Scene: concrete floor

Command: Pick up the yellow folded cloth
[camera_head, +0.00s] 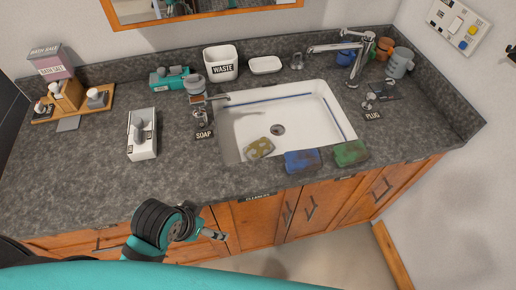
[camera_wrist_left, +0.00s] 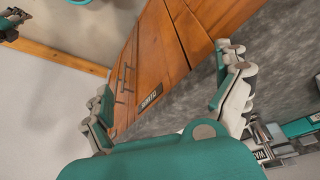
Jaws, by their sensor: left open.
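A yellow, dark-stained folded cloth (camera_head: 259,148) lies in the front left corner of the white sink (camera_head: 228,137). My left gripper (camera_head: 214,235) is in front of the cabinet, below the counter edge and lower in the picture than the cloth. The left wrist view shows its two fingers spread wide with nothing between them (camera_wrist_left: 168,98). The cloth cannot be made out in the left wrist view. A dark and teal part at that view's top left corner appears to be my right gripper (camera_wrist_left: 14,17), cut off by the picture edge.
A blue cloth (camera_head: 302,161) and a green cloth (camera_head: 350,153) lie at the sink's front rim. A soap dispenser (camera_head: 199,117), a white box (camera_head: 142,146) and a waste bin (camera_head: 221,68) stand on the counter. The faucet (camera_head: 345,48) is behind the sink. The front left counter is clear.

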